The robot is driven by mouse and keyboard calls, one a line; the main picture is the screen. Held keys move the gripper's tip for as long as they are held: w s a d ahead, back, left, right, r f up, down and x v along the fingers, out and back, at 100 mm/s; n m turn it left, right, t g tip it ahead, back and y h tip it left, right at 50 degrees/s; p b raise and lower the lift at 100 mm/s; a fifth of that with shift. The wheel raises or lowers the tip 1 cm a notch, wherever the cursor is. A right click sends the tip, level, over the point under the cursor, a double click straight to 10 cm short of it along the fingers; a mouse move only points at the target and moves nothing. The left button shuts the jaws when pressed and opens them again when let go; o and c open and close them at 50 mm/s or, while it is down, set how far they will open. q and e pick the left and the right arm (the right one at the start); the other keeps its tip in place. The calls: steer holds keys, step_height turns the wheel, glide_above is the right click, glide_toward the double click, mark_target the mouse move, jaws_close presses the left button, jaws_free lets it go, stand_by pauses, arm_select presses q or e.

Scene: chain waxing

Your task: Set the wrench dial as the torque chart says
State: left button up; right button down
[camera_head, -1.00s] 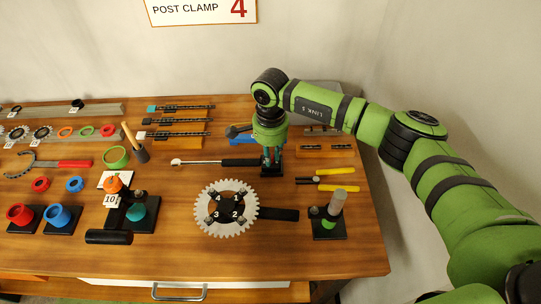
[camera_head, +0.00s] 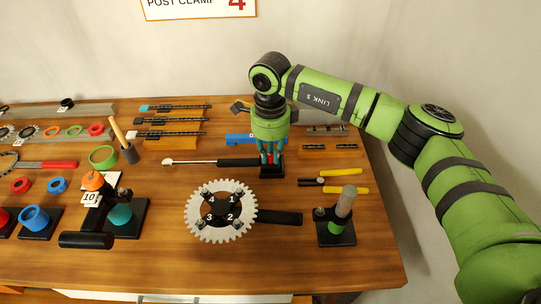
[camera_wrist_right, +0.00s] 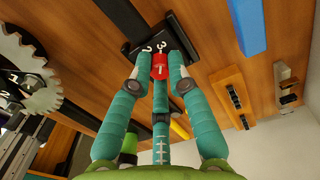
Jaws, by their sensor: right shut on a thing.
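The torque chart (camera_head: 199,7) on the wall is cut off at the top and shows "POST CLAMP" and a red "4". The wrench (camera_head: 210,162) lies on the bench, its black handle reaching to a black base (camera_head: 271,174). The red dial (camera_wrist_right: 160,66) stands on this base, with white numbers 2 and 3 beside it in the right wrist view. My right gripper (camera_wrist_right: 159,60) is shut on the dial from above; in the head view its teal fingers (camera_head: 271,157) hide most of it. Which number the dial points to cannot be told. My left gripper is not in view.
A toothed chainring (camera_head: 195,225) with numbered bolts lies in front of the base. A blue block (camera_head: 238,139) lies behind. The front right bench is clear.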

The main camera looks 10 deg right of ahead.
mark_target(270, 156)
steer(key=shift+r+m, duration=0.1)
steer(key=shift+m, duration=0.2)
steer(key=c, duration=1.2)
jaws_free()
steer(key=shift+o, duration=0.2)
step_height(270, 156, up, 12)
